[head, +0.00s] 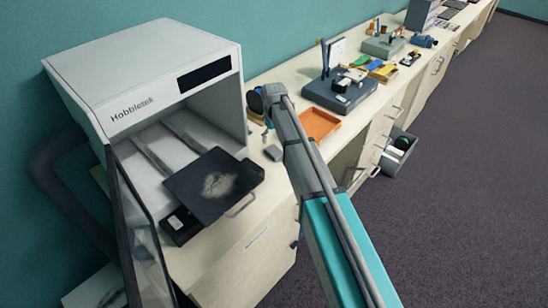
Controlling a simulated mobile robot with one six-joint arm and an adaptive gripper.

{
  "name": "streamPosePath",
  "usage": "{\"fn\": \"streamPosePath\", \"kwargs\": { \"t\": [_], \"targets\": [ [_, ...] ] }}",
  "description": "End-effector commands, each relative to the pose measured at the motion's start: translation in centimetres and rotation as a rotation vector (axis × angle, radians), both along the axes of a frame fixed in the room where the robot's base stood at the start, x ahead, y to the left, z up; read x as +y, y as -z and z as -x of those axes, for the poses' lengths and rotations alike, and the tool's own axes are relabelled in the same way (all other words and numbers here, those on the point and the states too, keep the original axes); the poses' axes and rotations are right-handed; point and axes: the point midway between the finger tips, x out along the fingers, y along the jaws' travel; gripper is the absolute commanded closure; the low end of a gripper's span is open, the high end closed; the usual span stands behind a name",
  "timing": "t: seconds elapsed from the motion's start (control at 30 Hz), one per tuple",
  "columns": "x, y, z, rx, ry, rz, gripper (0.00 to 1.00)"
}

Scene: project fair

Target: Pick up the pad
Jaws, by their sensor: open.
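A small grey block (273,153), which looks like the pad, lies on the cream worktop between the white machine and the orange tray. My arm reaches in from the lower right, and its wrist is above the worktop just behind the block. My gripper (267,133) is small and partly hidden by the wrist. It points down, open, a little behind and above the block, and seems apart from it. Nothing shows between its fingers.
The white machine (140,75) stands open at left, its dark plate (205,180) with pale residue jutting out. An orange tray (320,124) and a dark grey device (340,92) stand to the right. A drawer (392,163) is open below. The floor at right is clear.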

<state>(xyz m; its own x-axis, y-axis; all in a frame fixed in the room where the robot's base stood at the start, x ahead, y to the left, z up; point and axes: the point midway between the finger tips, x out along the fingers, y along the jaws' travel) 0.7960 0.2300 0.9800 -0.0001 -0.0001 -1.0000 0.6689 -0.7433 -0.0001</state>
Motion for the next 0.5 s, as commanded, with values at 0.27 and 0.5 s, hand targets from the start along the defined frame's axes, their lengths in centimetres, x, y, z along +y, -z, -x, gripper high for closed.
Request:
{"fn": "streamPosePath", "kwargs": {
  "t": [0.27,0.5],
  "targets": [
    [0.1,2.2,0.0,0.000,-0.001,0.000,0.00],
    [0.1,2.4,0.0,0.000,-0.001,0.000,0.00]
  ]
}}
